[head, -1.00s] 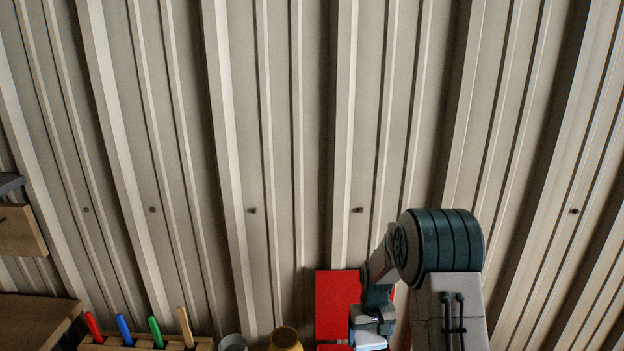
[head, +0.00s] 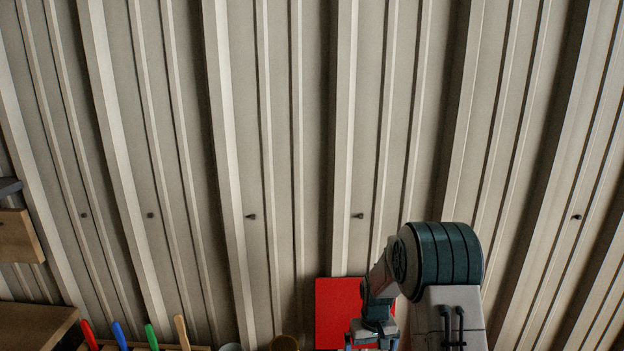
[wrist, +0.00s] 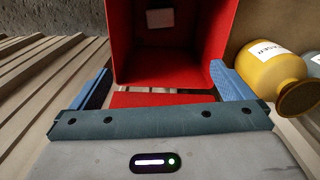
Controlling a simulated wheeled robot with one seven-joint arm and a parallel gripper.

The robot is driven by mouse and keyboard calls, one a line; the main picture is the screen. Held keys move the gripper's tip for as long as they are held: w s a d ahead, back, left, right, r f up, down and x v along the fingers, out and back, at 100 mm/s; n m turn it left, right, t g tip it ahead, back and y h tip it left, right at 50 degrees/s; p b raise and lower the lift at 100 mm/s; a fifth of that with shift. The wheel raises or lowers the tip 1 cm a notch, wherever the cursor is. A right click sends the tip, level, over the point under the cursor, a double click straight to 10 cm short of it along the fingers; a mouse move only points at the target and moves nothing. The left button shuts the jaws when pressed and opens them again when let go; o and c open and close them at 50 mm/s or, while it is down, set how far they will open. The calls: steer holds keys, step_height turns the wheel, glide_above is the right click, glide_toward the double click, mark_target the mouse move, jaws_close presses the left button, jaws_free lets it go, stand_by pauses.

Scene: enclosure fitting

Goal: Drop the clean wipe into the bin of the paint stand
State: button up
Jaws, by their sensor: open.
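The red bin (wrist: 175,68) opens below my gripper in the wrist view, and its red back panel also shows in the head view (head: 337,305). A small white piece (wrist: 159,17), which looks like the wipe, lies inside the bin, apart from my fingers; its details are too small to make out. My gripper (wrist: 160,72) is open and empty, its two blue fingers spread wide at the near edge of the bin. In the head view my gripper (head: 371,346) hangs in front of the red bin, cut off by the lower edge.
A yellow bottle (wrist: 262,66) with a white label stands just right of the bin. Several coloured handles (head: 120,335) stand in a wooden rack (head: 198,348) at lower left. Wooden boards (head: 20,236) are at far left. A corrugated wall (head: 280,120) fills the background.

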step_height(320, 180, up, 13)
steer(key=b, duration=0.2)
stand_by(0.3)
steer(key=s+r+t, duration=0.2)
steer(key=s+r, duration=0.8)
steer(key=s, duration=0.3)
steer(key=s+m+t, duration=0.1)
steer(key=s, duration=1.4)
steer(key=shift+s+m+t, duration=0.3)
steer(key=shift+s+t, duration=0.05)
steer(key=shift+t, duration=0.05)
steer(key=shift+a, duration=0.1)
